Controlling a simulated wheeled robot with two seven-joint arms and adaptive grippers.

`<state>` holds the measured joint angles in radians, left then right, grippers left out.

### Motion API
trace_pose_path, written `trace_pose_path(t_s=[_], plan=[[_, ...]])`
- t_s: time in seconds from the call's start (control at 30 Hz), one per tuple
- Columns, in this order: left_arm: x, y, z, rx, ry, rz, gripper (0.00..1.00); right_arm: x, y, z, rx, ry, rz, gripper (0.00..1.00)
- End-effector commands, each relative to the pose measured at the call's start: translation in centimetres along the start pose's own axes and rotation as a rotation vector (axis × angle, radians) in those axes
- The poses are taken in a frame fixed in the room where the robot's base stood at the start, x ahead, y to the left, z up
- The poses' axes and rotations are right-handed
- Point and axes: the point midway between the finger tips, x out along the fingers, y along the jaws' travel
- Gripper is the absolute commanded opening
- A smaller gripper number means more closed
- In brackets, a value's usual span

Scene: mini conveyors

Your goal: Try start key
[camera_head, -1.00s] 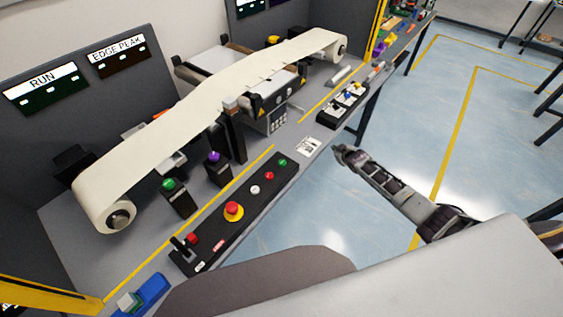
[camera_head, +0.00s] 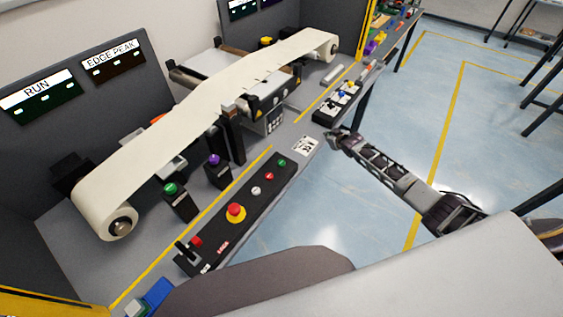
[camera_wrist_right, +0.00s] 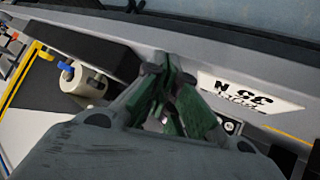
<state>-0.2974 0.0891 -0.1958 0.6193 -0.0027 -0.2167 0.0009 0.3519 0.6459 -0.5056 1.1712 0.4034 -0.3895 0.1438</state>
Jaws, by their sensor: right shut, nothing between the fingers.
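A green button (camera_head: 282,163) sits at the far end of the long black control panel (camera_head: 215,232) along the table's front edge. Two red buttons, a white button (camera_head: 256,190), a red mushroom button on a yellow ring (camera_head: 236,211) and a black lever share that panel. No key that I can clearly identify shows. My right gripper (camera_head: 331,139) is at the table's front edge, right of a white printed card (camera_head: 306,145). In the right wrist view its fingers (camera_wrist_right: 172,115) are closed together and empty, beside the card (camera_wrist_right: 250,92). My left gripper is out of view.
A black switch box (camera_head: 338,103) stands beyond the card. A conveyor with a cream belt (camera_head: 210,92) fills the back. Green (camera_head: 172,189) and purple (camera_head: 214,160) buttons stand on posts before it. A RUN display (camera_head: 38,95) hangs left. Open floor lies right.

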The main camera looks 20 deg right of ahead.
Motion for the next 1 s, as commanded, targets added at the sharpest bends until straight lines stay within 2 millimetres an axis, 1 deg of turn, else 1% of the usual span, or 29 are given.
trace_pose_path(t_s=[0.03, 0.17, 0.27, 0.4, 0.6, 0.8, 1.0], plan=[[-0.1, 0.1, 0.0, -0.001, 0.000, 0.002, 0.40, -0.3, -0.4, -0.9, 0.017, 0.004, -0.012, 0.00], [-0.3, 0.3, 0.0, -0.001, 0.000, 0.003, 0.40, -1.2, -1.9, -2.7, 0.076, 0.002, -0.052, 0.00], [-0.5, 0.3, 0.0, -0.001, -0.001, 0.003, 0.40, -2.2, -3.6, -4.7, 0.137, -0.002, -0.098, 0.00], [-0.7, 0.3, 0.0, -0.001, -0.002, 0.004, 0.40, -4.0, -6.3, -7.1, 0.220, -0.020, -0.169, 0.00], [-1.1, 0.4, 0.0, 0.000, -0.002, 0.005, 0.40, -6.9, -10.4, -9.8, 0.324, -0.064, -0.275, 0.00], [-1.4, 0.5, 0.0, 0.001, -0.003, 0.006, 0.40, -10.2, -14.6, -11.7, 0.407, -0.127, -0.381, 0.00], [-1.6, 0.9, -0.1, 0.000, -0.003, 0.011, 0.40, -13.9, -18.4, -12.9, 0.470, -0.201, -0.478, 0.00]])
